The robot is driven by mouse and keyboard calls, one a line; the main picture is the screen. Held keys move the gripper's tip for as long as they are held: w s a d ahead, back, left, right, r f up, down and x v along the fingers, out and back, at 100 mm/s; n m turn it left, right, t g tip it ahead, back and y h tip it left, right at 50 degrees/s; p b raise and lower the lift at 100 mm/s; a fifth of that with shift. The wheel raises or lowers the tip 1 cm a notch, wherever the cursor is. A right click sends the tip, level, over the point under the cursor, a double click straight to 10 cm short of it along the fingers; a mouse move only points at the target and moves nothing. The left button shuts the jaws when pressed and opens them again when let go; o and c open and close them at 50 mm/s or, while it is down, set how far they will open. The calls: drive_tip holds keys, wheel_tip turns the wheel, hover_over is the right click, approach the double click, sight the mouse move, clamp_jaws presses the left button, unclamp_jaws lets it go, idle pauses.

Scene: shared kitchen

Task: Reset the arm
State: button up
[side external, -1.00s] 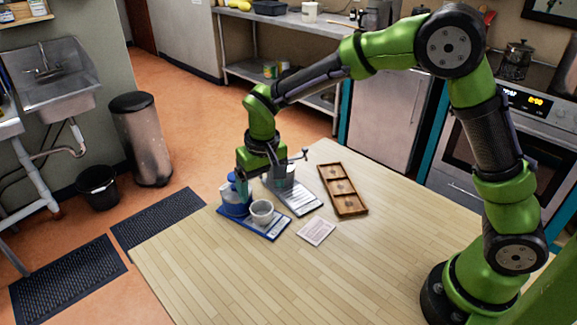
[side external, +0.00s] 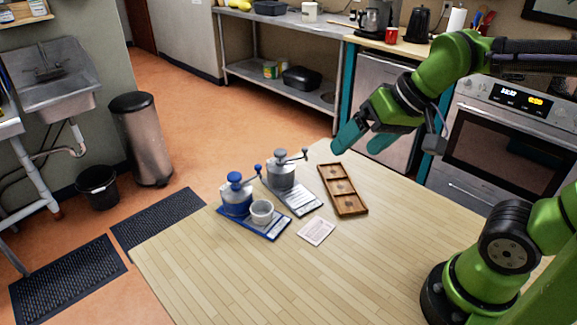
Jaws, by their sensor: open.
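My gripper (side external: 354,143) is open and empty, with its teal fingers pointing down and left. It is raised above the far right part of the wooden table (side external: 215,280), clear of everything on it. My green arm is folded back to the right side of the view. The gripper touches none of the objects on the table.
A blue grinder (side external: 236,200) and a light cup (side external: 262,212) stand on a blue tray (side external: 268,233). A grey grinder (side external: 281,175) stands on a grey tray (side external: 302,206). A wooden compartment tray (side external: 349,206) and a card (side external: 316,231) lie nearby. The table front is clear.

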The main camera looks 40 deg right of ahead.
drive_tip(key=s, duration=0.2)
drive_tip(key=s+t, duration=0.1)
drive_tip(key=shift+d+f, duration=0.3)
